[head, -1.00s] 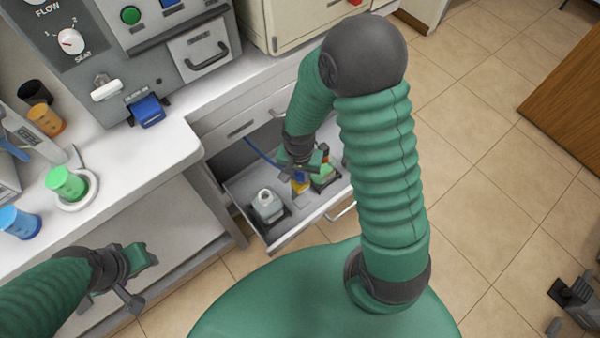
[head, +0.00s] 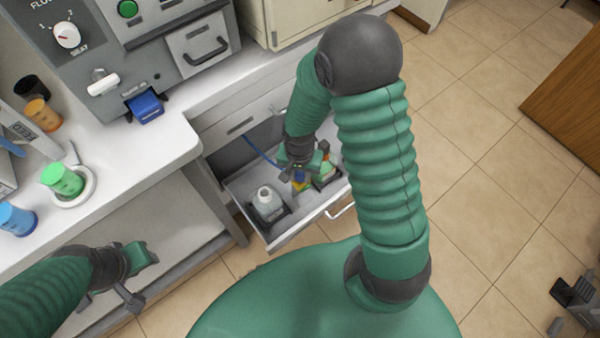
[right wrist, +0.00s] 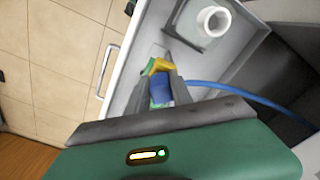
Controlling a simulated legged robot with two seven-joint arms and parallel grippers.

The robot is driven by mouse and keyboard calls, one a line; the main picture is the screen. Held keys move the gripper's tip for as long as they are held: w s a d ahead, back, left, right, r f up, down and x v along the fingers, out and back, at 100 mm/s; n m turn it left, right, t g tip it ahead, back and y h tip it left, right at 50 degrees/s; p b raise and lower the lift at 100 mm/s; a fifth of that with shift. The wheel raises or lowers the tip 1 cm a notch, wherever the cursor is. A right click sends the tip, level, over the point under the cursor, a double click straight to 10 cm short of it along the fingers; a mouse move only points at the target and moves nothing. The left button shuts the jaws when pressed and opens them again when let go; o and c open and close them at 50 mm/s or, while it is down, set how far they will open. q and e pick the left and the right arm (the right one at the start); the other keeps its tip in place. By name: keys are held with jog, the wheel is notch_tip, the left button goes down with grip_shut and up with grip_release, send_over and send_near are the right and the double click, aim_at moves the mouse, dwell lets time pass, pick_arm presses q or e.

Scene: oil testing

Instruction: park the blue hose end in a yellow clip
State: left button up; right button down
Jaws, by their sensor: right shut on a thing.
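The blue hose (head: 262,153) runs from the back of the open drawer to my right gripper (head: 301,177). In the right wrist view the blue hose end (right wrist: 160,88) is between the fingers of my right gripper (right wrist: 165,86), which is shut on it. A yellow clip (right wrist: 160,65) shows right at the fingertips, beside a green part; I cannot tell whether the hose end is seated in it. The clip is mostly hidden in the head view. My left gripper (head: 138,274) is open and empty in front of the counter.
The open drawer (head: 286,238) holds a white-necked bottle (head: 266,203) in a grey holder, left of my right gripper. A bottle with a red cap (head: 325,168) stands close on its right. The counter (head: 130,165) carries green, blue and orange cups.

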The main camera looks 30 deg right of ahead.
jog(key=shift+f, duration=0.1)
jog(key=c, duration=1.1)
grip_release()
jog(key=shift+o, duration=0.2)
